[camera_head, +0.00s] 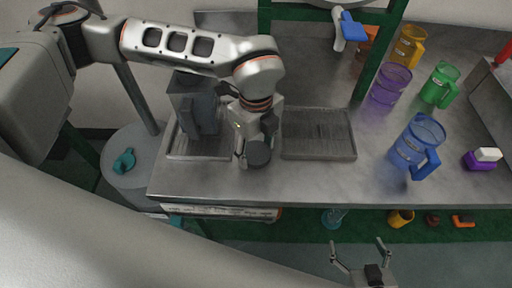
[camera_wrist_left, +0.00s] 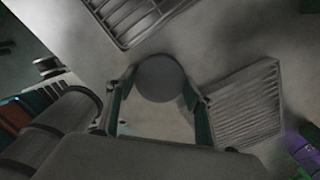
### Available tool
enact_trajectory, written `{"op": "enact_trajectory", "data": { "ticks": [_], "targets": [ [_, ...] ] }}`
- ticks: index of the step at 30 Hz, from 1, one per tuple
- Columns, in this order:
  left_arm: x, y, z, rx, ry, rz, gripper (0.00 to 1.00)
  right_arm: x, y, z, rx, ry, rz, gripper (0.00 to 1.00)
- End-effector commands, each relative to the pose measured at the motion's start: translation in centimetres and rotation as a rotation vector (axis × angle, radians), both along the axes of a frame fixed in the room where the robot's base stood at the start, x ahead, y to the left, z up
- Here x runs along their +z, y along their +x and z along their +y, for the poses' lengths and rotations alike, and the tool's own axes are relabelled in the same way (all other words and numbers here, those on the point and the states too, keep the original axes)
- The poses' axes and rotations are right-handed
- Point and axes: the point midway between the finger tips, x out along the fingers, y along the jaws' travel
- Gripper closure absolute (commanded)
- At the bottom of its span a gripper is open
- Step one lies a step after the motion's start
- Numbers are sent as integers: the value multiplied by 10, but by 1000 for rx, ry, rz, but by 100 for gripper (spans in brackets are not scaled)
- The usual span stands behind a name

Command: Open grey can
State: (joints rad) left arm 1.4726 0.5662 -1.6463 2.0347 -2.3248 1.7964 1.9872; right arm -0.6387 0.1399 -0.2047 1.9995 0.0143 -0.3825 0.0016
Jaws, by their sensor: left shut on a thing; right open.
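The grey can (camera_head: 188,98) stands on the left drip tray, partly covered by my left arm. Its handle side faces the front; its top opening cannot be made out clearly. My left gripper (camera_head: 254,152) is right of the can, over the gap between the two trays. It is shut on a dark grey round lid (camera_head: 259,156). In the left wrist view the lid (camera_wrist_left: 160,78) shows as a disc between the fingertips of the left gripper (camera_wrist_left: 158,98). My right gripper (camera_head: 362,254) is open and empty in front of the table.
The left tray (camera_head: 205,149) and right tray (camera_head: 318,155) lie on the metal table; the right one is empty. Blue (camera_head: 412,148), purple (camera_head: 388,86), green (camera_head: 440,85) and yellow (camera_head: 409,46) jugs stand at right. A green frame (camera_head: 367,75) rises behind. The front middle is clear.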

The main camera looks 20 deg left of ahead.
Motion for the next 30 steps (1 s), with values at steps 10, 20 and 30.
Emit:
{"op": "enact_trajectory", "data": {
  "ticks": [10,20,30],
  "targets": [
    [-2,0,0,0,0,1,31,0,2,-1,-1,-2,-2,15],
    [16,1,0,0,-1,-3,31,0,1,-1,-2,-1,0,15],
    [84,1,0,0,-1,-5,31,1,-1,1,0,4,4,15]
  ]
}}
